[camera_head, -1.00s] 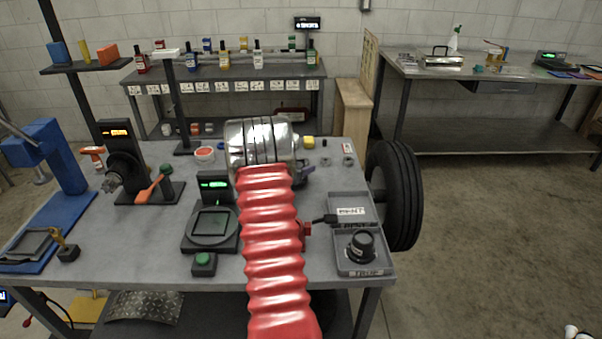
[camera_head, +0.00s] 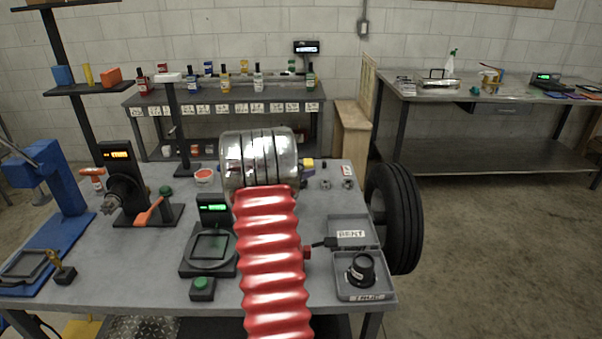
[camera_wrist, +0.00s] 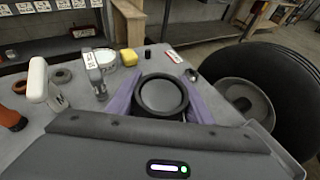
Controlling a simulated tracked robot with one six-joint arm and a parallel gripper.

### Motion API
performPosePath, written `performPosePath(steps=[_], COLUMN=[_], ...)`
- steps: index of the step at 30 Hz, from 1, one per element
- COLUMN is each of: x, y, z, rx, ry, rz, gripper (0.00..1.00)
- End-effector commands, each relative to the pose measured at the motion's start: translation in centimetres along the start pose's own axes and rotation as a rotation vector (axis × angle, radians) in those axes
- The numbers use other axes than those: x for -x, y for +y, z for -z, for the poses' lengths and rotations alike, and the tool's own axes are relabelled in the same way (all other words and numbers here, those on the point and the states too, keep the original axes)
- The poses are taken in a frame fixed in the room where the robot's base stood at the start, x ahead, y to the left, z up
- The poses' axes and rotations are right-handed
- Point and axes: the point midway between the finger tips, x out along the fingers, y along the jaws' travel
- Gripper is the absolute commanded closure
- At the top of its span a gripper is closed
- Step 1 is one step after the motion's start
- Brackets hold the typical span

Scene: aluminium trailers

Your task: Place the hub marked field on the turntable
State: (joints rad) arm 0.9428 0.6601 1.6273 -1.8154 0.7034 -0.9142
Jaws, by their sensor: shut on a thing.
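My gripper (camera_wrist: 160,112) shows in the wrist view, its two purple fingers shut on a round black hub (camera_wrist: 161,95). The hub's flat, rimmed top faces the camera; I see no marking on it. In the head view my red sleeve and shiny metal wrist hide most of the gripper and the held hub, toward the table's back right. The likely turntable, a dark base with a round plate (camera_head: 209,249), stands left of my arm, with a green-lit display behind it. Another black hub (camera_head: 361,268) sits in the front right tray (camera_head: 378,292), labelled TRUE.
A tray labelled BENT (camera_head: 349,233) lies behind the TRUE tray. A green button box (camera_head: 202,288) stands before the round plate. A spindle device (camera_head: 122,188) with an orange display is at left. A white bottle (camera_wrist: 40,85) and yellow block (camera_wrist: 129,56) show near my gripper. A tyre (camera_head: 397,215) stands right.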

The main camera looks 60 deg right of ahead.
Motion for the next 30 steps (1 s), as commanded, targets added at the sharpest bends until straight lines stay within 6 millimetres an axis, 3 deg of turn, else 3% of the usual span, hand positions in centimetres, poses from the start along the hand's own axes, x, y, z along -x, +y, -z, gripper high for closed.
performPosePath(steps=[8,14,20,30], x=[0.2,2.9,9.1,22.1], y=[0.2,2.1,5.8,11.3], z=[-0.3,-0.6,-0.9,0.4], rx=[-0.001,0.006,0.022,0.073], ry=[-0.004,-0.007,-0.009,-0.005], rz=[-0.002,-0.024,-0.07,-0.186], gripper=[1.0,1.0,1.0,1.0])
